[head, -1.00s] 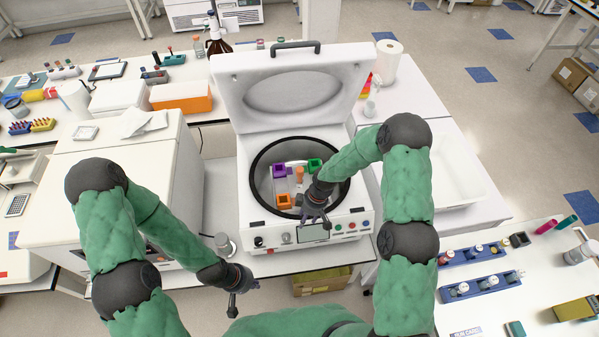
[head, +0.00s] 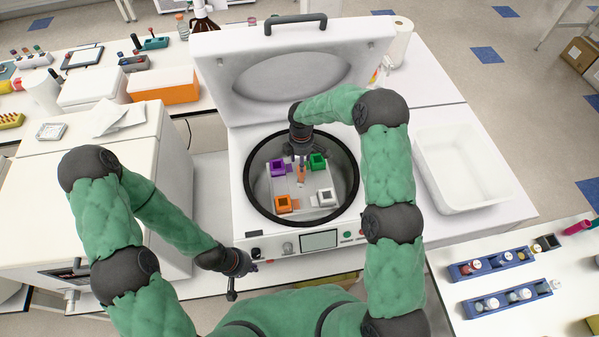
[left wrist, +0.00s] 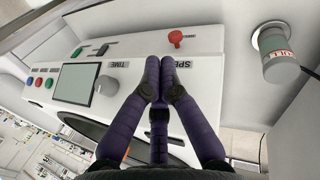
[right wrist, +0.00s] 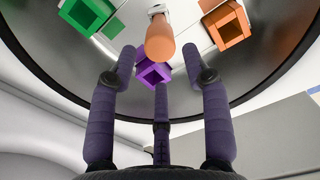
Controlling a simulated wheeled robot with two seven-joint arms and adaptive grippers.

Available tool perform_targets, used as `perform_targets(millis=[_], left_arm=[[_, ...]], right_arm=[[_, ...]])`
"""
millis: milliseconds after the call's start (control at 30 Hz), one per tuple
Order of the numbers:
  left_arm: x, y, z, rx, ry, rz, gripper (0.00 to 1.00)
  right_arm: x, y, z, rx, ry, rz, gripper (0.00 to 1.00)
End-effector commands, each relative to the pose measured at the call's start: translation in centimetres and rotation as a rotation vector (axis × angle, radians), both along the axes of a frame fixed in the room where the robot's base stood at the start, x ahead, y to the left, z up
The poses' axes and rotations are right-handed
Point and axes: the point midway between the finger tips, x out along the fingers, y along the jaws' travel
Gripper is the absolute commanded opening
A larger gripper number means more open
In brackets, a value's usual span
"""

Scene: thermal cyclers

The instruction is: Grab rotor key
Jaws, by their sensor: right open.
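The rotor key is most likely the orange-tan round handle (head: 301,174) standing at the middle of the rotor in the open centrifuge. In the right wrist view its rounded end (right wrist: 160,42) shows ahead of the fingers. My right gripper (head: 300,160) is over the rotor, close to the key. In the right wrist view its fingers (right wrist: 168,65) are spread, with nothing between them; the key is just beyond the tips. My left gripper (head: 232,290) is in front of the centrifuge. In the left wrist view its fingertips (left wrist: 159,65) are together and empty.
Purple (head: 278,168), green (head: 317,161), orange (head: 284,204) and white (head: 326,197) buckets surround the key. The bowl rim (head: 249,195) encircles them. The raised lid (head: 220,100) stands behind. A white tray (head: 430,165) lies to the right.

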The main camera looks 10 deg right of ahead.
Motion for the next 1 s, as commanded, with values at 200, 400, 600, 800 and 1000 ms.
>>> perform_targets(millis=[200,400,600,800,1000], left_arm=[[-0.1,0.0,0.0,0.0,0.001,0.0,0.0],[0.0,0.0,0.2,0.0,0.001,0.0,0.0],[0.0,0.0,0.3,0.0,0.0,0.0,0.0],[0.0,0.0,0.5,0.0,0.001,0.0,0.0],[0.0,0.0,0.6,0.0,0.0,0.0,0.0]], right_arm=[[0.0,0.0,-2.0,-0.001,0.0,0.002,0.48],[0.0,0.0,-4.7,-0.001,0.0,0.001,0.48],[0.0,0.0,-5.9,0.0,-0.002,0.0,0.48],[-0.1,0.0,-8.5,0.0,0.001,0.002,0.48],[0.0,0.0,-10.6,0.0,0.0,0.0,0.48]])
